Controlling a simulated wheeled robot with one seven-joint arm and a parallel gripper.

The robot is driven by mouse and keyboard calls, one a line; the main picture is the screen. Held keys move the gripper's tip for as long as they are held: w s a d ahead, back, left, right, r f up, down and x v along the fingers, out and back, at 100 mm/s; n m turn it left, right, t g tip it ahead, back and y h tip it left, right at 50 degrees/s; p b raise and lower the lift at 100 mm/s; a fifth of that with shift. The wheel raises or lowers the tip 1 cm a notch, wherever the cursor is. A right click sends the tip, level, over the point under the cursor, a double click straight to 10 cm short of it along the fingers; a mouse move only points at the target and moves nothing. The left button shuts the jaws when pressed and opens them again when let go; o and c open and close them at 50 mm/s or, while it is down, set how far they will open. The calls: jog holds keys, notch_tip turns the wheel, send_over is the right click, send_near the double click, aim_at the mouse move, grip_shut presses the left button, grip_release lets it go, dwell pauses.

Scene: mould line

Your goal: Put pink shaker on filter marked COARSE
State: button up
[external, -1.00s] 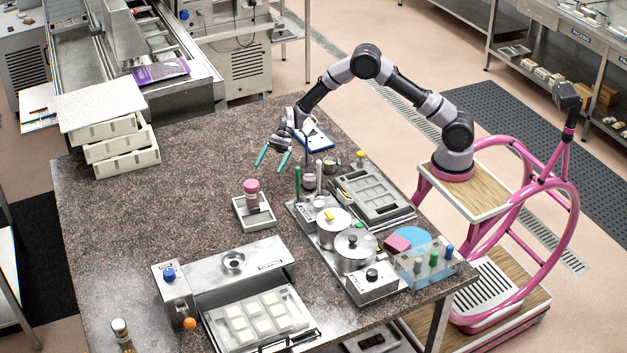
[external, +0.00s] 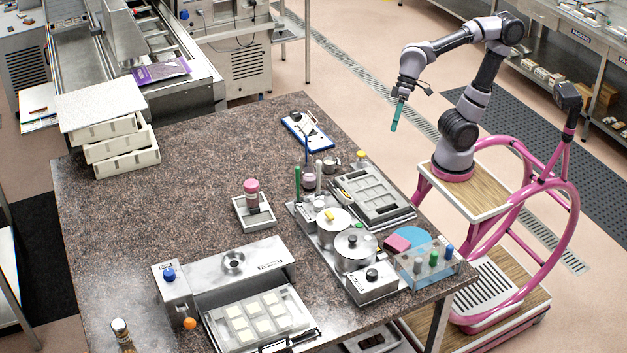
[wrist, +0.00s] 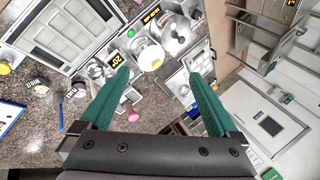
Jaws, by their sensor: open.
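The pink shaker (external: 251,192), with a pink cap and a dark body, stands upright in a small white tray (external: 266,222) near the middle of the table. No COARSE lettering is readable, so I cannot tell which thing is that filter. A steel unit (external: 205,280) with a round opening on top and a small unreadable label stands at the table's front. My gripper (external: 397,122) is raised over the floor beyond the table's right edge, far from the shaker. Its green fingers also show in the wrist view (wrist: 160,78), spread apart with nothing held between them.
Two lidded pots (external: 355,250), a mould tray (external: 385,205), a clear rack of bottles (external: 445,272) and a blue clipboard (external: 306,130) crowd the table's right side. White boxes (external: 125,165) are stacked at left. The table's back middle is clear.

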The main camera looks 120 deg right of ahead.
jog(key=s+n+t+h, duration=0.1)
jog(key=s+n, duration=0.2)
jog(key=s, duration=0.5)
jog(key=shift+f+n+t, duration=0.2)
jog(key=shift+n+t, duration=0.2)
dwell(0.6)
